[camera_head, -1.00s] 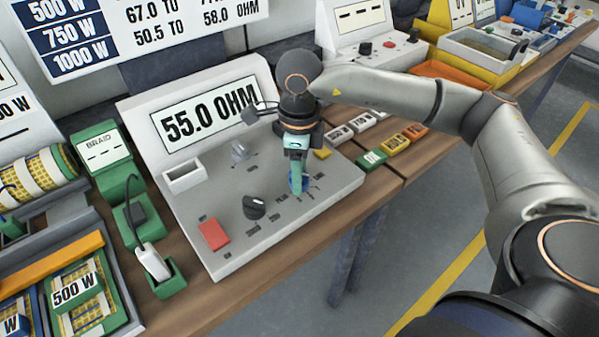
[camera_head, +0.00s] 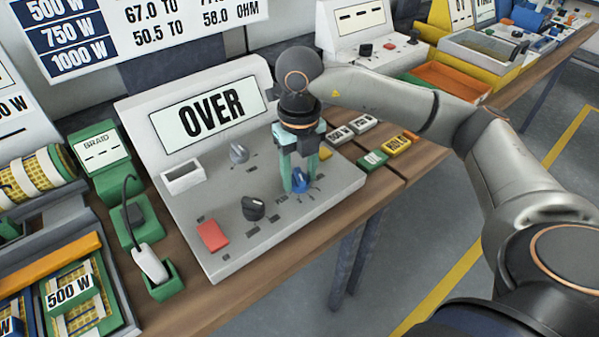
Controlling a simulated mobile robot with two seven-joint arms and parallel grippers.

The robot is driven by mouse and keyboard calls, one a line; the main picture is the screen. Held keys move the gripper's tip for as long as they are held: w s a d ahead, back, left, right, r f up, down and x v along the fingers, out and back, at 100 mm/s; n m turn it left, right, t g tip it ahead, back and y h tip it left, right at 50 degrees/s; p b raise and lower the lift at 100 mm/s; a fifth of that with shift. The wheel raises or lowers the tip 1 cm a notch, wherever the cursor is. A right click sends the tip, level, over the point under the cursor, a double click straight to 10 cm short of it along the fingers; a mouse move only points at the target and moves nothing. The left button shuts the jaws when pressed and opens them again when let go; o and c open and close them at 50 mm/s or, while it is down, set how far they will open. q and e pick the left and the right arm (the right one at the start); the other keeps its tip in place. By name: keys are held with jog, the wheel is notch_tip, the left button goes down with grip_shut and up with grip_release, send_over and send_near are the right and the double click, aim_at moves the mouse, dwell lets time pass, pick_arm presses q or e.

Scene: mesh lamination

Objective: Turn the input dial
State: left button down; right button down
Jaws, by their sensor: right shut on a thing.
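The meter (camera_head: 240,237) is a light grey sloped console on the wooden bench, and its screen (camera_head: 212,113) reads "OVER". A blue dial (camera_head: 301,183) sits on the right part of its panel, with small printed marks around it. My right gripper (camera_head: 300,180) points down over the blue dial, its two teal fingers on either side, shut on it. A black dial (camera_head: 254,208) and a grey dial (camera_head: 239,153) are to the left of it. My left gripper is not in view.
A white probe (camera_head: 149,263) with a black cable stands in a green holder left of the meter. Small coloured blocks (camera_head: 397,147) lie right of it.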

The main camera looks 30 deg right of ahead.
aim_at(300, 174)
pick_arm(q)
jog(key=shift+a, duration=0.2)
pick_arm(e)
jog(key=shift+m, duration=1.8)
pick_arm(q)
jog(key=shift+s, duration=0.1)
pick_arm(e)
jog(key=shift+r, duration=0.1)
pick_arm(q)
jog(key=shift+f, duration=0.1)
pick_arm(e)
jog(key=shift+c, duration=1.5)
grip_release()
pick_arm(q)
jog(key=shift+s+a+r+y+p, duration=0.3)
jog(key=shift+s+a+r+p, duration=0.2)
jog(key=shift+p, duration=0.7)
pick_arm(e)
notch_tip(300, 174, up, 12)
jog(key=shift+r, duration=0.2)
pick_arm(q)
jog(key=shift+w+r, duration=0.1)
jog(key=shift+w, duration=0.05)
